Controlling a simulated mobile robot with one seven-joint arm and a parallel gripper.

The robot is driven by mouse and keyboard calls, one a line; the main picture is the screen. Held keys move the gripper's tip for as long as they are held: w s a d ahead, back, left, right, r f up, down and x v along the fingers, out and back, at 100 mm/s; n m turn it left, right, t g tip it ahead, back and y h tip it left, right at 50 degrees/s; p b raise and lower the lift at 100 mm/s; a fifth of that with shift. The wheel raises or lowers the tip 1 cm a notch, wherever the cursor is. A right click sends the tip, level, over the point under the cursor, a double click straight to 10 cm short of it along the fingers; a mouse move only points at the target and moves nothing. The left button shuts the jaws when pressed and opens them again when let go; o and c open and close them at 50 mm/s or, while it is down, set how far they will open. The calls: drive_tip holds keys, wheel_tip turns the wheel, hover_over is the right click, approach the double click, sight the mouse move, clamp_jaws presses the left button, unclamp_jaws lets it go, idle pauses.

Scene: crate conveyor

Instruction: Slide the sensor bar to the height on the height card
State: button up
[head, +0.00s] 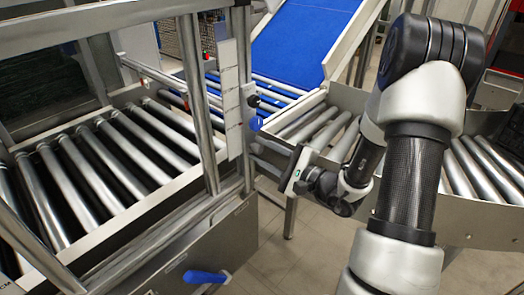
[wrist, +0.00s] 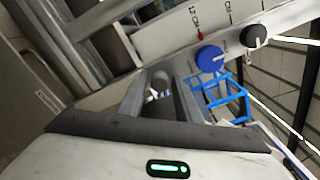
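A pale upright scale strip (head: 231,98) stands on the conveyor frame's post. In the wrist view the scale (wrist: 165,36) carries a small red pointer (wrist: 200,36) near writing that seems to read "12 CM". A blue knob (head: 255,123) and a black knob (head: 252,101) sit beside the strip; the wrist view shows the blue knob (wrist: 210,59) and black knob (wrist: 254,36) too. A metal bar (head: 165,82) crossing the frame behind may be the sensor bar. My gripper (head: 291,172) is open and empty, right of and below the blue knob. I cannot make out the height card.
A roller conveyor (head: 92,165) inside a metal frame fills the left. A blue belt (head: 300,35) slopes up behind, and more rollers (head: 318,130) lie behind my gripper. A blue handle (head: 207,277) sticks out low in front. Open floor (head: 300,255) lies below my arm.

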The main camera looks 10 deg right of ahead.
drive_tip(key=shift+o, duration=0.6)
drive_tip(key=v, duration=1.7)
drive_tip(key=shift+s, duration=0.15)
drive_tip(key=shift+d, duration=0.1)
